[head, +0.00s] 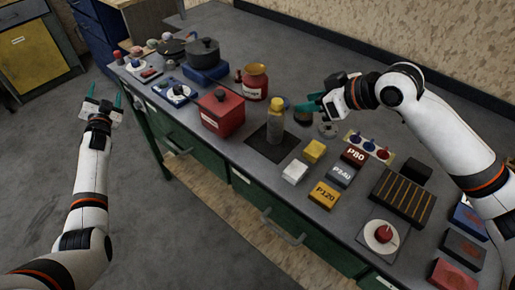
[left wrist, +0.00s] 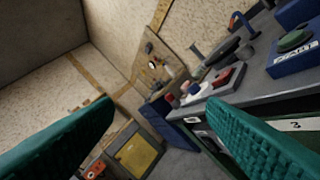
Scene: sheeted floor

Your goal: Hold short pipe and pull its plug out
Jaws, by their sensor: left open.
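A short upright greyish cylinder (head: 275,130) with a yellow top (head: 277,103) stands on a dark square mat (head: 259,146) near the middle of the bench; it looks like the short pipe with its plug in. My right gripper (head: 308,104) is above the bench, just right of the yellow top in the picture and apart from it. Its teal fingers are too small to tell how far apart they are. My left gripper (head: 105,90) is open and empty, out over the floor left of the bench. Its two teal fingers are spread wide in the left wrist view (left wrist: 163,105).
Left of the pipe are a red box (head: 221,113), a red pot (head: 255,82) and a dark pot (head: 203,52). In front are white (head: 295,172) and yellow (head: 314,151) blocks. Labelled blocks and a slotted rack (head: 402,197) lie right. Floor at left is clear.

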